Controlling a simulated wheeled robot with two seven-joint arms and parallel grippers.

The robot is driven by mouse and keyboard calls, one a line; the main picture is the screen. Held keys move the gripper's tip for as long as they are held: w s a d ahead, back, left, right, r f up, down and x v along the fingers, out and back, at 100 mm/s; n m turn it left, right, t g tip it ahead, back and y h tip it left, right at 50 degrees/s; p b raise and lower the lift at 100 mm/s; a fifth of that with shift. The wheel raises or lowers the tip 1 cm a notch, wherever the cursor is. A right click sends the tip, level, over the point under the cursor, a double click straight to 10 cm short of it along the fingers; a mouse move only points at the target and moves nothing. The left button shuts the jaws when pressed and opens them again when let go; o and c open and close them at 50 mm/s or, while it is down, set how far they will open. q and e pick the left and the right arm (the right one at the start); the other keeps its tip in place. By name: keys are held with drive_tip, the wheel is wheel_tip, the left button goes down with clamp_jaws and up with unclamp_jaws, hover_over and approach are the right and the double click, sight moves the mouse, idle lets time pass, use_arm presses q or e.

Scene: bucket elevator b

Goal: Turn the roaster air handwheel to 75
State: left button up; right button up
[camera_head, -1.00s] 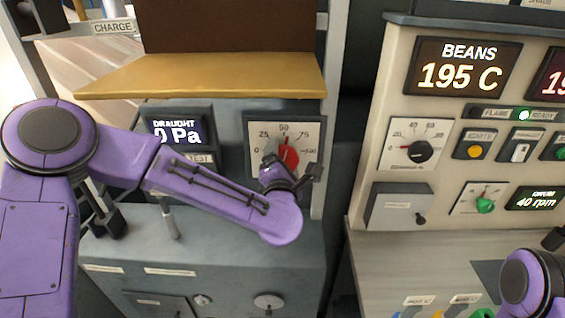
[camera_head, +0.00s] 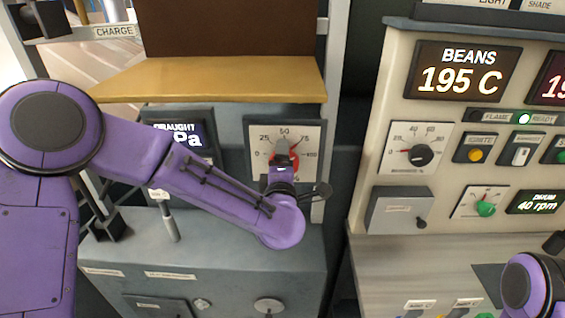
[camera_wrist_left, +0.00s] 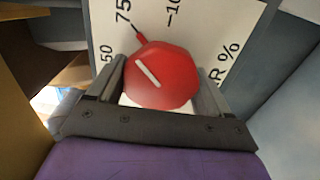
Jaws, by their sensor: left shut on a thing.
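The roaster air handwheel, a red knob with a white line (camera_wrist_left: 158,72), sits on a white dial plate (camera_head: 310,168) marked 25, 50, 75 and 100. Its red pointer lies close to the 75 mark in both views. My left gripper (camera_head: 282,160) is shut on the knob and covers much of it in the head view. In the left wrist view my left gripper (camera_wrist_left: 160,85) has one finger on each side of the knob. My right arm shows only in part at the lower right, and I do not see its gripper.
A draught display (camera_head: 182,134) stands left of the dial, partly behind my left arm. A yellow ledge (camera_head: 210,78) runs above it. To the right is a control panel with a BEANS 195 C display (camera_head: 462,70), a black-knob dial (camera_head: 420,156) and several buttons.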

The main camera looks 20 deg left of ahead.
use_arm(q)
drive_tip(key=shift+f, duration=0.1)
drive_tip(key=o, duration=1)
drive_tip(key=shift+c, duration=0.2)
drive_tip(key=shift+s+d, duration=0.1)
drive_tip(key=shift+s, duration=0.15)
drive_tip(key=b+v, duration=0.4)
drive_tip(key=v, duration=0.6)
